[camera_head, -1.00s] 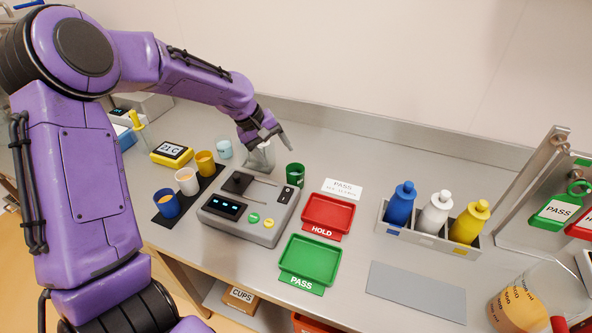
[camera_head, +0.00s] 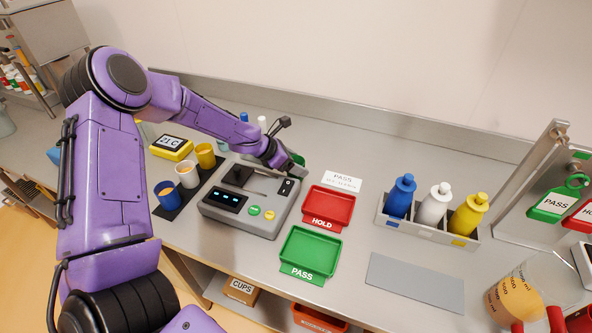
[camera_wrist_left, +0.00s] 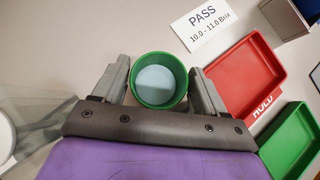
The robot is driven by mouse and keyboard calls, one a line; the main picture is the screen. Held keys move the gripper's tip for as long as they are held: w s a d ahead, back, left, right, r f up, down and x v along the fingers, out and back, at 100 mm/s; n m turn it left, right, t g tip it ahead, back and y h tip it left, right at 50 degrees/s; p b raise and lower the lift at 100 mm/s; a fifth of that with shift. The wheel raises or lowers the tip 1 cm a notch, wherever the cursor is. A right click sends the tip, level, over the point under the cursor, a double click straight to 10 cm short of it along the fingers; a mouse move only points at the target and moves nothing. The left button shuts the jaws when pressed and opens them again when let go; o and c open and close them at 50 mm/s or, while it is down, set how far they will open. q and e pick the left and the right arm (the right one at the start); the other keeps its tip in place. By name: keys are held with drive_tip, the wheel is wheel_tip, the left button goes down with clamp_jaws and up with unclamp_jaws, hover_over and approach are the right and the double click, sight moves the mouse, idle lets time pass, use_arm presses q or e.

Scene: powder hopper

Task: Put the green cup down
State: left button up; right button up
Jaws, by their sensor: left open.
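The green cup (camera_wrist_left: 142,93) is upright and seen from above in the left wrist view, with pale blue contents. It is between the two fingers of my left gripper (camera_wrist_left: 160,68), which is open with one finger on each side of the cup. Whether the fingers touch it is hard to tell. In the head view, the green cup (camera_head: 298,158) shows only as a sliver behind my left gripper (camera_head: 295,168), beside the scale's right back corner. Its base is hidden.
The grey scale (camera_head: 238,222) is in front of my left gripper. The red HOLD tray (camera_head: 329,205), green PASS tray (camera_head: 310,252) and white PASS card (camera_head: 343,181) lie to the right. Several coloured cups stand left on a dark mat (camera_head: 188,206). A bottle rack (camera_head: 425,232) is further right.

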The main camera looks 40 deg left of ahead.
use_arm(q)
drive_tip(key=shift+w+f, duration=0.25)
drive_tip(key=shift+f, duration=0.05)
drive_tip(key=shift+s, duration=0.1)
drive_tip(key=c, duration=0.4)
drive_tip(key=shift+r, duration=0.1)
drive_tip(key=c, duration=0.5)
drive_tip(key=shift+o, duration=0.2)
